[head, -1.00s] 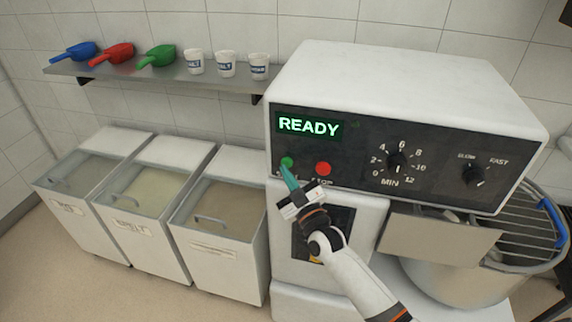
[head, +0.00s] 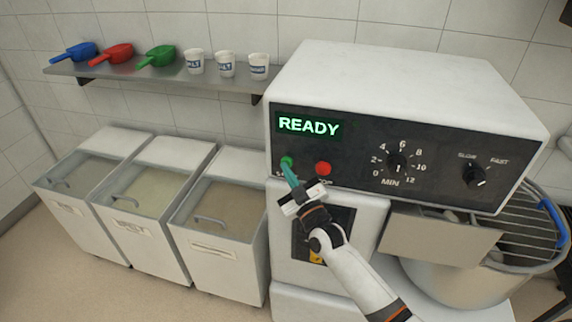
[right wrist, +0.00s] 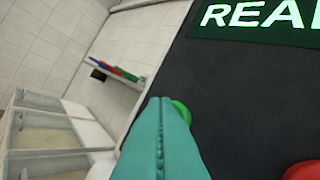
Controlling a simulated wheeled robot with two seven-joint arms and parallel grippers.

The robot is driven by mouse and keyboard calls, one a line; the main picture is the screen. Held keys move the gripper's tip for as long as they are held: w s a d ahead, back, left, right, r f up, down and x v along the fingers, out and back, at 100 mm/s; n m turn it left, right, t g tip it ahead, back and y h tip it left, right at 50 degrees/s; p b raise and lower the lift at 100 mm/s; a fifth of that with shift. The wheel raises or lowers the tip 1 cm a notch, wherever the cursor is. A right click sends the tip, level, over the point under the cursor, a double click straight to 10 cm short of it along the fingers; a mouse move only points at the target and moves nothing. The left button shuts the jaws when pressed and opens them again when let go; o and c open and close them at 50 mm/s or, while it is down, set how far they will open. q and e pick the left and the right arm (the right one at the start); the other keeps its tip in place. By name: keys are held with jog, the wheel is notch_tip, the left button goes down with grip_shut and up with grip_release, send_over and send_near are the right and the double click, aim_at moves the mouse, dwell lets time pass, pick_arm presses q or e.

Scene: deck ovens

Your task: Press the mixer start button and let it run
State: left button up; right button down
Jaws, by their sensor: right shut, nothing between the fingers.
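The mixer (head: 400,85) has a dark front panel with a lit display (head: 309,125) reading READY. The green start button (head: 286,160) and the red stop button (head: 323,169) sit below the display. My right gripper (head: 287,168) is shut and empty, its teal fingertips at the lower edge of the green button. In the right wrist view the green button (right wrist: 182,110) shows partly behind the fingertips (right wrist: 160,104); I cannot tell whether they touch it. The red button (right wrist: 302,171) is at the lower right there. My left gripper is not in view.
A timer dial (head: 397,163) and a speed knob (head: 474,175) are on the panel's right. The mixer bowl (head: 455,285) with its wire guard (head: 525,222) is below. Lidded bins (head: 228,255) stand at left under a shelf (head: 180,73) with scoops and cups.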

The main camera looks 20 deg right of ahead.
jog(key=shift+w+d, duration=0.15)
dwell(0.5)
jog(key=shift+s+a+p, duration=0.5)
jog(key=shift+s, duration=0.25)
jog(key=s+a+p, duration=0.1)
jog(key=s, duration=0.1)
jog(key=s+a+p, duration=0.1)
jog(key=s+a, duration=0.1)
jog(key=shift+p, duration=0.35)
jog(key=shift+d, duration=0.1)
